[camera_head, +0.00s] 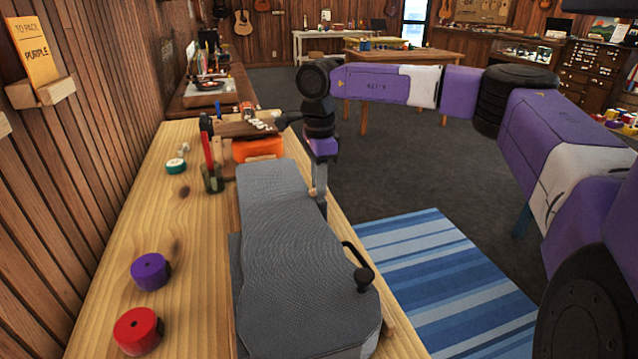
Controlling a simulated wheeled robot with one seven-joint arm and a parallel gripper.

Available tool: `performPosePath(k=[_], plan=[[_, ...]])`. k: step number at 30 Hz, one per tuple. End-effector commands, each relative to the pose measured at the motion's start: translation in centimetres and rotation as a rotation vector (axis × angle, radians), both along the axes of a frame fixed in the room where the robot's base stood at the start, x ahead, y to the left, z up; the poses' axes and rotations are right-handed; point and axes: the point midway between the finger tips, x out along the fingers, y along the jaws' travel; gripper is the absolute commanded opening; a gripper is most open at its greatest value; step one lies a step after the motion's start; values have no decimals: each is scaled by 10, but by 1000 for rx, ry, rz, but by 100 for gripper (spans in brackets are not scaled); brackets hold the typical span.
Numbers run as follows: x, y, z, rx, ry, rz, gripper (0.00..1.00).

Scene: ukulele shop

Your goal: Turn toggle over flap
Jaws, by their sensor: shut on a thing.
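A grey fabric ukulele case (285,255) lies closed on the wooden workbench. A black carrying handle (357,268) stands out on its right side. My gripper (316,190) points down at the right edge of the case, near its narrower far part. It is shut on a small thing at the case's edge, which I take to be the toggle. The fingers mostly hide the toggle, and I cannot make out the flap or how far the toggle is turned.
Purple tape (150,271) and red tape (138,331) lie on the bench (120,240) left of the case. An orange object (258,148) and a red-handled tool (209,155) stand beyond it. A striped blue rug (450,285) covers floor to the right.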

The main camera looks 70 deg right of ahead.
Motion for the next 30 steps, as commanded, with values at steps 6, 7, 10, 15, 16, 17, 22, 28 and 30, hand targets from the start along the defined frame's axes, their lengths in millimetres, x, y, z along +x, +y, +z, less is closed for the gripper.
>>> performPosePath(k=[6,7,10,15,16,17,22,28,30], plan=[[1,0,1,0,-1,1,34],[0,0,1,-1,-1,1,38],[0,0,1,0,0,0,38],[0,0,0,0,0,0,38],[0,0,1,-1,1,0,38],[0,0,2,-1,1,0,38],[0,-1,20,-4,0,-1,38],[0,0,53,-3,0,-1,38],[0,-1,63,-3,-1,-1,38]])
